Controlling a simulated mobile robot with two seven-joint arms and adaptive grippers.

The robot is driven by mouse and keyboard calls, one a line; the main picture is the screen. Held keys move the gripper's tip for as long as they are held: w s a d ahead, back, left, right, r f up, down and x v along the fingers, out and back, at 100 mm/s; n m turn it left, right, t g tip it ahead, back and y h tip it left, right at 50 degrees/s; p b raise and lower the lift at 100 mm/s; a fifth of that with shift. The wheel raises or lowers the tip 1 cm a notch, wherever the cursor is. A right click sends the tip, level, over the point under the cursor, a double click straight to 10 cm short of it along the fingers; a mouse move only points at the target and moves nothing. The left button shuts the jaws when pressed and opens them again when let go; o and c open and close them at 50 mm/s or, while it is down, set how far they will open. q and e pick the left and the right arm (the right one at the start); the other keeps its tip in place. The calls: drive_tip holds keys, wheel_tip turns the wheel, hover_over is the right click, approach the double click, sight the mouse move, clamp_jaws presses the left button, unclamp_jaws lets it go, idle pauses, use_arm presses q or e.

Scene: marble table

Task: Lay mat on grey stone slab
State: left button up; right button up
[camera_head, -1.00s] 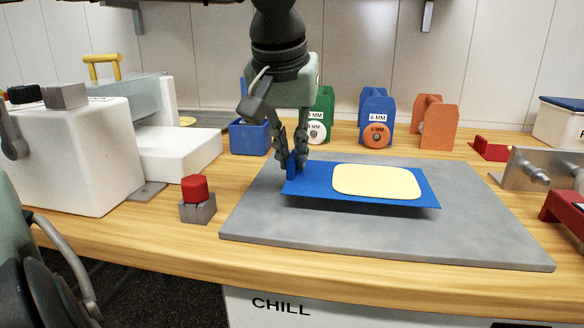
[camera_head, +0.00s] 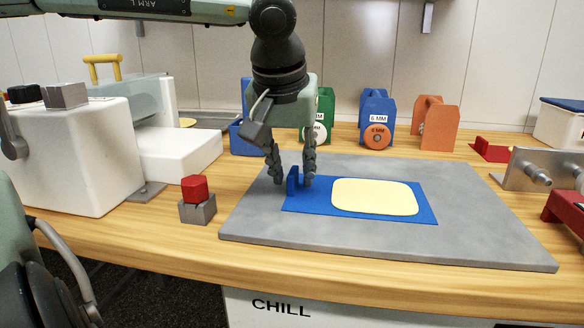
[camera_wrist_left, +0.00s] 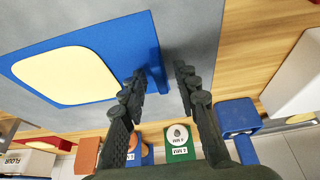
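The blue mat (camera_head: 305,203) with a pale yellow sheet (camera_head: 375,196) on it lies flat on the grey stone slab (camera_head: 460,245). A small upright blue tab (camera_head: 293,182) stands at its left end. My left gripper (camera_head: 293,180) is open around this tab, with fingers apart on either side. In the left wrist view the open fingers (camera_wrist_left: 160,76) straddle the mat's end, and the mat (camera_wrist_left: 145,40) rests on the slab (camera_wrist_left: 195,30). My right gripper does not show.
A grey block with a red top (camera_head: 196,200) stands left of the slab. A white machine (camera_head: 75,150) fills the left. Blue, green and orange spool holders (camera_head: 437,122) stand behind. A metal fixture (camera_head: 535,170) and red parts are at the right.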

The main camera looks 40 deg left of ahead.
use_arm(q)
drive_tip(key=shift+r, duration=0.2)
drive_tip(key=v, duration=0.3)
drive_tip(key=shift+r+p, duration=0.25)
drive_tip(key=shift+p, duration=0.1)
drive_tip(key=p+v, duration=0.1)
drive_tip(key=v, duration=0.7)
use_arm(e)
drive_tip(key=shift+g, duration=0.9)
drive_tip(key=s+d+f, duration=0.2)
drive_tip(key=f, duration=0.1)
use_arm(q)
drive_tip(key=shift+s, duration=0.25)
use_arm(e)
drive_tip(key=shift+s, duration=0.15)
